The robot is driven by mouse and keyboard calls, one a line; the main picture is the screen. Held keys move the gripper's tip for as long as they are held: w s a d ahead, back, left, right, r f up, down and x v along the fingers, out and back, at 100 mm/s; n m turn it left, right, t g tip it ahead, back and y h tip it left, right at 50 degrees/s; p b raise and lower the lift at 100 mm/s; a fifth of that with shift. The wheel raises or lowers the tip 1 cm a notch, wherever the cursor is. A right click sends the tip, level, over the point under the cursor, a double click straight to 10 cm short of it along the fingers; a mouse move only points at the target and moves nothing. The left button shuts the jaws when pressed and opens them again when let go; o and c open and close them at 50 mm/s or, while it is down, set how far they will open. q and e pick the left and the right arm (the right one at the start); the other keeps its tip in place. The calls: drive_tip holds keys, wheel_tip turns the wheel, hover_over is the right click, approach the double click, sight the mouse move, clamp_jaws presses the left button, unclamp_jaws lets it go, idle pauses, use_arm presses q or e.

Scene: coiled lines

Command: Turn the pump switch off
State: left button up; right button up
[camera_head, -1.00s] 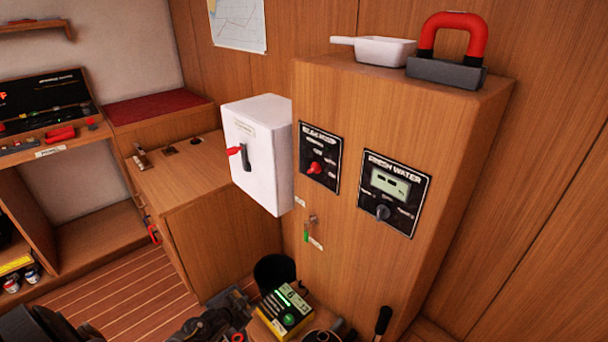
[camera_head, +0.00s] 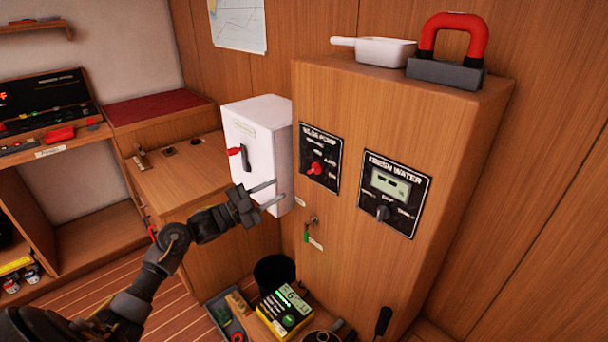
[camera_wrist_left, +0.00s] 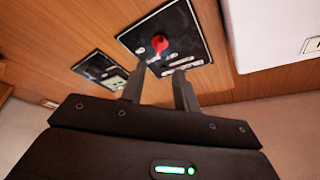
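The bilge pump panel (camera_head: 332,146) is a black plate on the front of the wooden cabinet. Its red rotary switch (camera_head: 316,168) sits low on the plate, and the switch (camera_wrist_left: 159,42) also shows in the left wrist view. My left gripper (camera_head: 279,190) is in front of the white box, left of and below the red switch, touching nothing that I can make out. Its two fingers (camera_wrist_left: 157,75) are apart and empty, pointing toward the panel. The switch's exact setting is too small to read. My right gripper is not in view.
A white box (camera_head: 270,150) with a red-tipped lever (camera_head: 241,154) stands left of the panel. The fresh water panel (camera_head: 394,194) with a dark knob is to its right. A key with a green tag (camera_head: 307,231) hangs below.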

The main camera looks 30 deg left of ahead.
sight(310, 172)
use_arm(q)
drive_tip(key=shift+p+x, duration=1.25)
drive_tip(key=shift+x, duration=3.9)
clamp_jaws()
